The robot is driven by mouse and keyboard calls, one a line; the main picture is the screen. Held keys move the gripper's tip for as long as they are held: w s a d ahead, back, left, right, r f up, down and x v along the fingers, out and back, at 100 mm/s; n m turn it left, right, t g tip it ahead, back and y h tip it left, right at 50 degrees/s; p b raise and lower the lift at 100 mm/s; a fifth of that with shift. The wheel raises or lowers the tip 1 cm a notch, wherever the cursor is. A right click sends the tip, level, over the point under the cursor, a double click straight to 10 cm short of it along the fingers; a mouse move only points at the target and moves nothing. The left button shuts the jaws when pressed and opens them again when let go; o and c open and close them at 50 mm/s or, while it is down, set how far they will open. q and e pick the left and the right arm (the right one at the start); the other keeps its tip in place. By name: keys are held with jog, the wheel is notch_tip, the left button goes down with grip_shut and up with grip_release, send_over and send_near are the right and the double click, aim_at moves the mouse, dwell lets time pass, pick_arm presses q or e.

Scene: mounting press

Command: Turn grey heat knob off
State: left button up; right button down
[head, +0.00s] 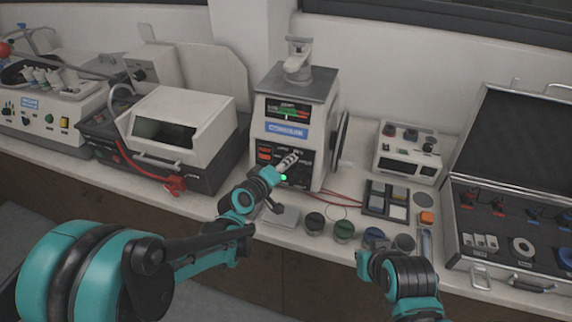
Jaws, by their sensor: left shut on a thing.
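The mounting press (294,119) stands at the middle of the bench, with a gauge, a blue label and a control panel with a lit orange-red switch (265,155) and a green light (284,178) on its front. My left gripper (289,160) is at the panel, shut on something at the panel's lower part. The grey heat knob is hidden by the gripper, so its setting cannot be seen. My right arm (412,277) is at the lower right, near the bench's front edge; its fingers cannot be made out.
Several small jars (344,231) stand on the bench front, between my arms. A sample tray (386,198), a small control box (408,152) and an open case (515,190) are to the right. A cutting machine (180,120) stands to the left. Red cables (340,196) lie beside the press.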

pick_arm(q)
jog(key=o, duration=1.2)
jog(key=shift+c, duration=0.2)
jog(key=v, duration=1.2)
jog(key=s+a+f+m+g+y, duration=0.3)
jog(key=s+a, duration=0.3)
jog(key=s, duration=0.3)
jog(key=s+a+f+m+g+y, duration=0.2)
jog(key=s+a+f+m+y, duration=0.1)
jog(key=s+a, duration=0.3)
jog(key=s+y, duration=0.1)
jog(key=s, duration=0.1)
jog(key=shift+s+g, duration=0.4)
